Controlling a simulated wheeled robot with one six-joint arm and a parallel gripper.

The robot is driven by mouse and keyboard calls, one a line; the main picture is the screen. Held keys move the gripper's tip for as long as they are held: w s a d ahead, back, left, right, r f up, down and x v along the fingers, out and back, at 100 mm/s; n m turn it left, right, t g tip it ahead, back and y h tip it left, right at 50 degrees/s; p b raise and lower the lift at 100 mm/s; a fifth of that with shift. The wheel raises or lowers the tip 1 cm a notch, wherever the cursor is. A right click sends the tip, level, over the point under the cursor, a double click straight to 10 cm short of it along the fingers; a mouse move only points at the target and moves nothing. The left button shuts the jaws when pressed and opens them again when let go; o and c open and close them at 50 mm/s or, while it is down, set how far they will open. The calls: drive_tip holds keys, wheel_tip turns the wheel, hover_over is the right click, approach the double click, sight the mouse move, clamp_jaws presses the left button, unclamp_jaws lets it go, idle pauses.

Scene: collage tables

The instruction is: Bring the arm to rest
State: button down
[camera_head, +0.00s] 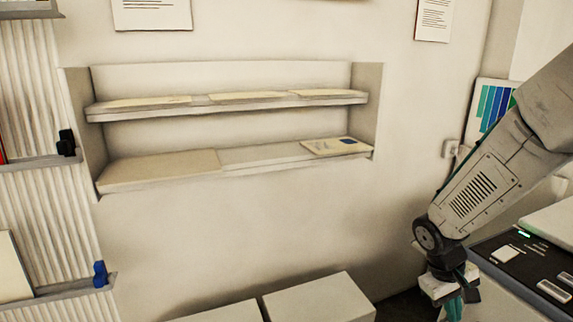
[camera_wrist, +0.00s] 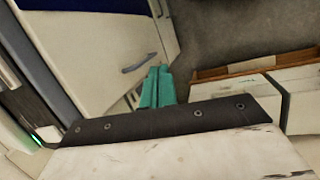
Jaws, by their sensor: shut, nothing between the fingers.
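My gripper (camera_wrist: 157,88) shows in the wrist view as two teal fingers lying side by side. They are shut with nothing between them. In the head view my gripper (camera_head: 454,306) hangs at the lower right, pointing down, with its tips near the picture's bottom edge. My arm comes in from the right edge and slopes down to it. The gripper is beside a dark-topped machine (camera_head: 520,262) on its right.
A wall niche (camera_head: 228,113) has two shelves with flat sheets on them. White box tops (camera_head: 320,297) stand below. A ribbed panel with ledges (camera_head: 60,290) is at left. Open wall lies between niche and arm.

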drive_tip(key=s+a+r+m+t+y, duration=0.1)
drive_tip(key=s+a+r, duration=0.4)
drive_tip(key=s+r, duration=0.3)
drive_tip(key=s+a+r+m+t+y, duration=0.1)
drive_tip(key=s+a+r+t+y, duration=0.1)
drive_tip(key=s+a+r, duration=0.3)
drive_tip(key=shift+s+a+r+y, duration=0.15)
drive_tip(key=shift+s+r+y, duration=0.15)
drive_tip(key=shift+s+r, duration=2.3)
drive_tip(key=shift+w+r, duration=0.5)
drive_tip(key=shift+w, duration=0.05)
